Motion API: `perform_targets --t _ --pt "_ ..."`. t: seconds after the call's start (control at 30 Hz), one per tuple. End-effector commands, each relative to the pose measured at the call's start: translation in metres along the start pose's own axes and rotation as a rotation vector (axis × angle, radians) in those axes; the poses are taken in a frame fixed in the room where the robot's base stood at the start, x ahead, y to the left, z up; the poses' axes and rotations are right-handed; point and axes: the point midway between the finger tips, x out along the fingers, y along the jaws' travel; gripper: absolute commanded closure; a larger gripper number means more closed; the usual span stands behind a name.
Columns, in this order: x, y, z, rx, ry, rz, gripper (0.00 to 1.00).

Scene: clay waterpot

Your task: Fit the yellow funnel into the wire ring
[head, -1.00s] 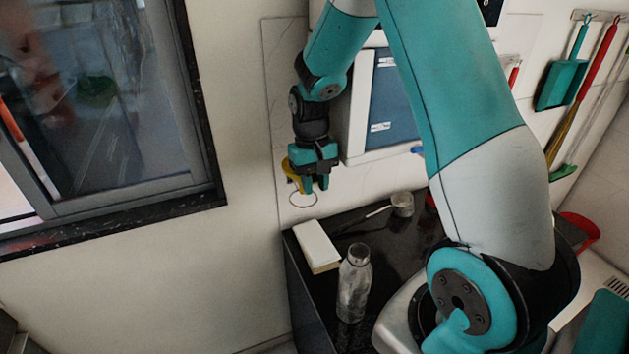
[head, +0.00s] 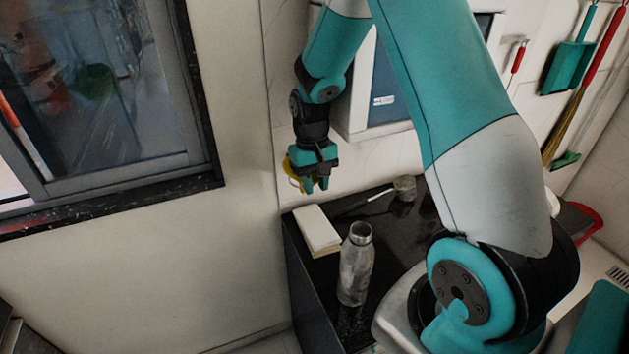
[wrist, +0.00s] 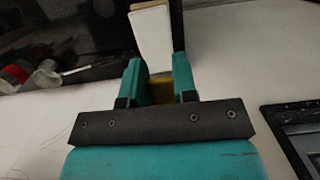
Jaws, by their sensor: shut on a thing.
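My gripper (head: 317,186) hangs pointing down beside the light wall, left of the wall cabinet. It is shut on the yellow funnel (head: 290,172), which shows as a small yellow curve at the gripper's left side. In the wrist view, part of the yellow funnel (wrist: 160,87) shows between the two teal fingers of my gripper (wrist: 160,72). Most of the funnel is hidden by the gripper. The wire ring does not stand out clearly now, close to the funnel and gripper. I cannot tell whether the funnel is inside it.
Below the gripper is a black counter (head: 335,275) with a white block (head: 317,230), a metal bottle (head: 356,268) and a small cup (head: 404,188). A blue-fronted cabinet (head: 388,95) is on the wall to the right. The window (head: 100,90) is at the left.

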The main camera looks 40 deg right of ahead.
Motion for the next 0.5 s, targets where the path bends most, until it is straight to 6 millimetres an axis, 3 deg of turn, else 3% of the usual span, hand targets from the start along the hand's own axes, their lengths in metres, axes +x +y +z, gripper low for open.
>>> perform_targets --t 0.17,0.2,0.3,0.5 --pt "-0.0003 0.0000 0.0000 0.000 0.000 0.000 0.96" --pt "-0.0003 0.0000 0.0000 0.000 0.000 0.000 0.69" --pt "-0.0003 0.0000 0.0000 0.000 0.000 0.000 0.46" --pt "-0.0004 -0.0001 0.0000 0.000 0.000 0.000 0.44"
